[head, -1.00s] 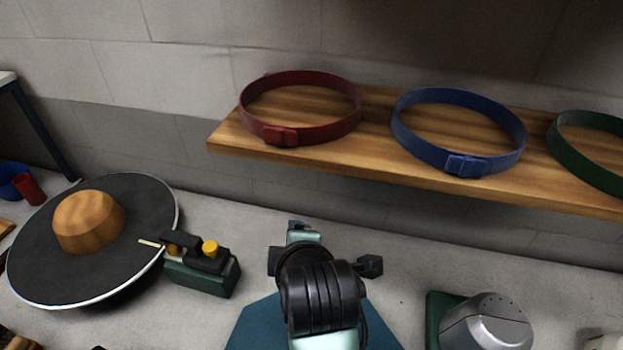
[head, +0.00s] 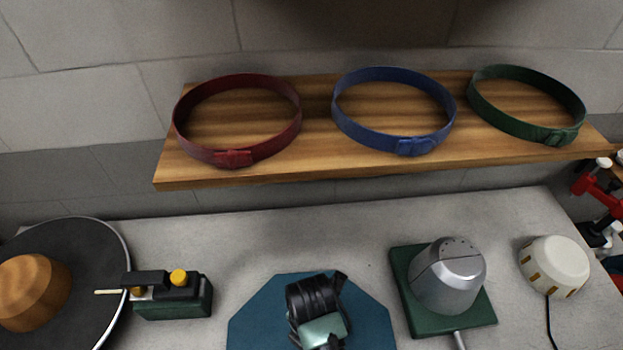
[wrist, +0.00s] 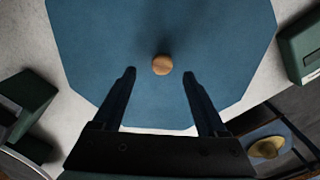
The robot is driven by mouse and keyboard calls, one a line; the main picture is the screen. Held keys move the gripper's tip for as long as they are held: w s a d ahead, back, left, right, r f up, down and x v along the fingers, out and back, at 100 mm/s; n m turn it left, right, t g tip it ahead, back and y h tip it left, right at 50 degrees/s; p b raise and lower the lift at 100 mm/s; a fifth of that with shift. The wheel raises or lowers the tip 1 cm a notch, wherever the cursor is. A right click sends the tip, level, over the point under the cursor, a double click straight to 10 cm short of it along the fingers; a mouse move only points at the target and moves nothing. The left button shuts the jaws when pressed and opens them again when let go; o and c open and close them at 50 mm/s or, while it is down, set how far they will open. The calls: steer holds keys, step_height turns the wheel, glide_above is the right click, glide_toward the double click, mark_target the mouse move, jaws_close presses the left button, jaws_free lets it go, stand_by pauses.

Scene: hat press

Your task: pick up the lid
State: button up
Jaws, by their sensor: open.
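A blue eight-sided flat piece with a wooden knob at its middle looks like the lid (head: 262,318). It rests on the grey worktop, partly hidden behind my arm in the head view. In the wrist view the lid (wrist: 95,30) fills the upper middle, and its round knob (wrist: 162,65) shows clearly. My gripper (wrist: 159,73) is open over the lid, with one finger to each side of the knob in the picture. Nothing shows between the fingers, and their height above the lid is hard to tell. The head view does not show the fingertips.
A dark disc with a wooden block (head: 35,290) and a green box with a yellow knob (head: 175,300) stand left. A silver dome on a green base (head: 448,275) and a cream round device (head: 555,265) stand right. A wooden shelf (head: 180,175) with hatbands runs behind.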

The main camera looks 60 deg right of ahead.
steer(key=f, duration=0.2)
steer(key=f+p, duration=0.1)
steer(key=f, duration=0.1)
steer(key=shift+s+a, duration=0.2)
steer(key=shift+f, duration=0.6)
jaws_close()
stand_by(0.7)
